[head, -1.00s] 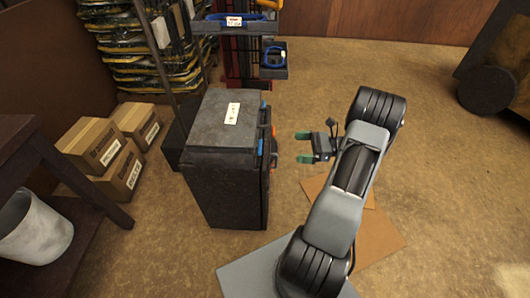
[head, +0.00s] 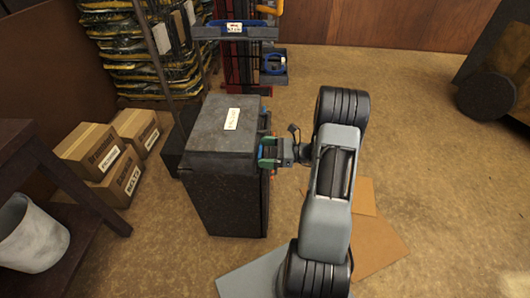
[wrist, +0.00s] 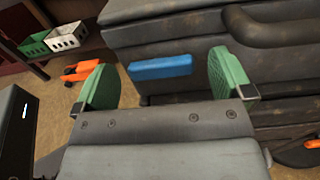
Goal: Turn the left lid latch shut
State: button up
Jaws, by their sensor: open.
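The dark grey lidded box (head: 224,190) stands left of my arm in the head view, its lid (head: 222,124) down. In the wrist view, a blue latch piece (wrist: 160,67) lies lengthwise, nearly level, on the box face just under the lid (wrist: 170,30). My gripper (head: 268,153) is at the near part of the box's right side. Its green fingers (wrist: 165,80) are open, one on each side of the blue piece, with nothing held. I cannot tell whether they touch the box. In the head view my gripper partly hides this latch.
A dark handle (wrist: 275,28) juts from the box at upper right in the wrist view. Orange parts show at left (wrist: 83,70) and lower right (wrist: 312,143). Cartons (head: 92,150) stand left of the box.

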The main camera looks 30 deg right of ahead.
jog(key=shift+w+a, duration=0.1)
jog(key=shift+a, duration=0.1)
jog(key=shift+c, duration=0.3)
jog(key=c, duration=0.9)
jog(key=shift+o, duration=0.2)
